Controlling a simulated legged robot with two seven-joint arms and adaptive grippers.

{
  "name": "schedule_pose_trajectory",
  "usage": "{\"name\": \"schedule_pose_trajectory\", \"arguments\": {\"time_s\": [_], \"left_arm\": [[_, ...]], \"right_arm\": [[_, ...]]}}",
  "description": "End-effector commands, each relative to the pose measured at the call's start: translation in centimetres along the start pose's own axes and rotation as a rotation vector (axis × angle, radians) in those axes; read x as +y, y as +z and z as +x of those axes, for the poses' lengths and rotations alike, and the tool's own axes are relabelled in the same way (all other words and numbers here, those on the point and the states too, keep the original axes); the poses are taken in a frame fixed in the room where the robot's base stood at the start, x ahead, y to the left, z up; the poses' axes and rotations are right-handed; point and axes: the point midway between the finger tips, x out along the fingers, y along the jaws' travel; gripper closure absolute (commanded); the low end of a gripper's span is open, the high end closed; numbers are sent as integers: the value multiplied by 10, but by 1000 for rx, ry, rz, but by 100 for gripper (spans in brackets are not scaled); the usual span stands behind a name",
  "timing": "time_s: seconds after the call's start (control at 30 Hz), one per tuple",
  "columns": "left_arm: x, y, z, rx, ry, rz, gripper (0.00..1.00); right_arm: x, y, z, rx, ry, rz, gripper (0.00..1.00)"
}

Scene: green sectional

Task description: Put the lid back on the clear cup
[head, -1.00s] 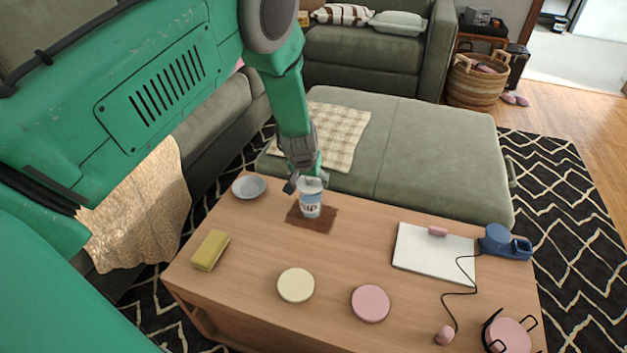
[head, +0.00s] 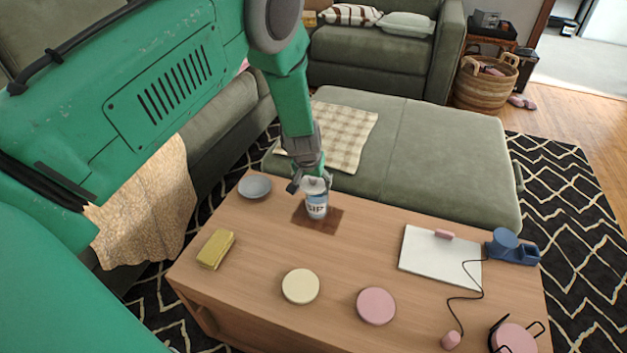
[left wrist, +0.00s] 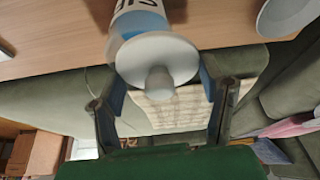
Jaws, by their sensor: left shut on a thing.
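The clear cup (head: 317,208) with a dark "SIP" label and blue contents stands upright on a brown mat (head: 332,216) on the wooden coffee table. My left gripper (head: 312,187) is at the top of the cup, coming from above. I cannot tell whether the lid is fully seated. My right gripper is not in view.
A grey bowl (head: 255,187) stands left of the cup, and a yellow sponge-like block (head: 216,249) lies nearer. A cream disc (head: 300,286), a pink disc (head: 376,306) and a white board (head: 441,257) lie to the front and right. A green ottoman (head: 430,150) stands behind the table.

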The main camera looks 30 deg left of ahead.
Motion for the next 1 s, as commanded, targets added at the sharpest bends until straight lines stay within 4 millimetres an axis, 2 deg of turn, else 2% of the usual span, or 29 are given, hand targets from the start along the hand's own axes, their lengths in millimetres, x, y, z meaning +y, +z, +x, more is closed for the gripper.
{"name": "schedule_pose_trajectory", "arguments": {"time_s": [1.0], "left_arm": [[14,3,-4,0,0,1,58]], "right_arm": [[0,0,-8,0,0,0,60]]}}
